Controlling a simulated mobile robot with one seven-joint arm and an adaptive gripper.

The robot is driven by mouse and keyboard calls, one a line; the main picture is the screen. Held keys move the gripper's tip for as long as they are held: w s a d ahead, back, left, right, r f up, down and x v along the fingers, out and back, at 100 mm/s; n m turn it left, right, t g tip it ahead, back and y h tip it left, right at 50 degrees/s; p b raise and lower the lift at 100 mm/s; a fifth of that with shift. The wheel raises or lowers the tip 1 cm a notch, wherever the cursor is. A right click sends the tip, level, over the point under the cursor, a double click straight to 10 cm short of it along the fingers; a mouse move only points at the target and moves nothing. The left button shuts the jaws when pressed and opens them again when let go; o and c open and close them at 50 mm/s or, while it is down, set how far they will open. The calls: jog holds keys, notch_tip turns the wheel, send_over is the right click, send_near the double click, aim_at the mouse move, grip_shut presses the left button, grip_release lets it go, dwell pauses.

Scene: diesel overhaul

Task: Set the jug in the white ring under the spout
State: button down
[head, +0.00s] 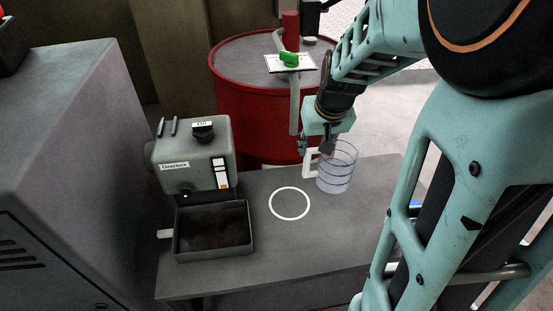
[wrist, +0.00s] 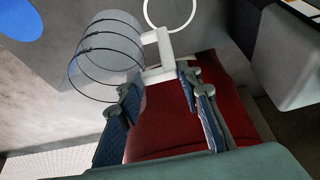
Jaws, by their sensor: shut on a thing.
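The clear jug (head: 338,168) has dark bands around it and a white handle (head: 311,162). My gripper (head: 317,146) is shut on the handle, and the jug is about upright over the right part of the bench. I cannot tell whether its base touches the bench. The white ring (head: 290,203) lies empty on the bench, left of and nearer than the jug. A grey pipe (head: 294,105) hanging down in front of the red drum looks like the spout. The wrist view shows the jug (wrist: 105,62), its handle (wrist: 165,48) at the fingers, and part of the ring (wrist: 148,14).
A grey gearbox unit (head: 190,165) with a dark open tray (head: 213,252) stands on the left of the bench (head: 280,262). The bench around the ring is clear.

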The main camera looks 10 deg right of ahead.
jog(key=shift+w+d+f+b, duration=0.15)
jog(key=shift+d+b, duration=0.2)
jog(key=shift+d, duration=0.15)
jog(key=w+a+f+p, duration=0.1)
jog(key=w+a+f, duration=0.3)
jog(key=a+f, duration=0.9)
jog(key=shift+a, duration=0.15)
jog(key=c, duration=1.4)
grip_release()
jog(key=shift+f, duration=0.15)
